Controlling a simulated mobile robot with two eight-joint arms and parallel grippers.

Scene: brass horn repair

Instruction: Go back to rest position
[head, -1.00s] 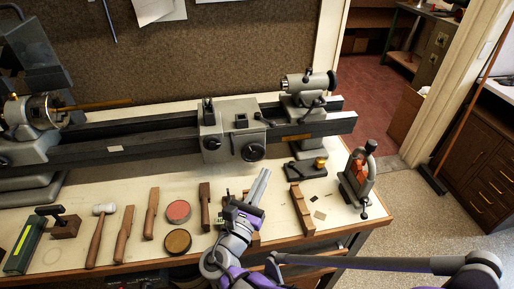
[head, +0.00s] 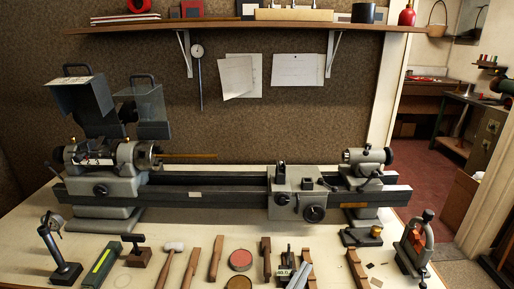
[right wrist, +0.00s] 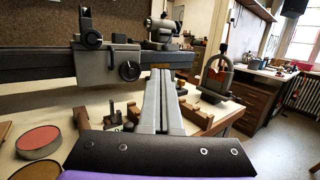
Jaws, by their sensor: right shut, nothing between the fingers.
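My right gripper (right wrist: 161,75) shows in the right wrist view as two long grey fingers lying together, shut with nothing between them. It is above the bench, in front of the lathe (right wrist: 105,62). In the head view only a small grey tip of the right gripper (head: 301,272) seems to show at the bottom edge, among small parts and wooden blocks. The rest of my right arm is out of the head view. My left gripper is in neither view.
The bench (head: 210,228) carries the lathe (head: 230,190), a mallet (head: 170,250), a red round tin (head: 240,260), wooden blocks (head: 356,268) and a small clamp stand (head: 414,246) at the right. A shelf (head: 250,25) hangs above. The doorway on the right is open.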

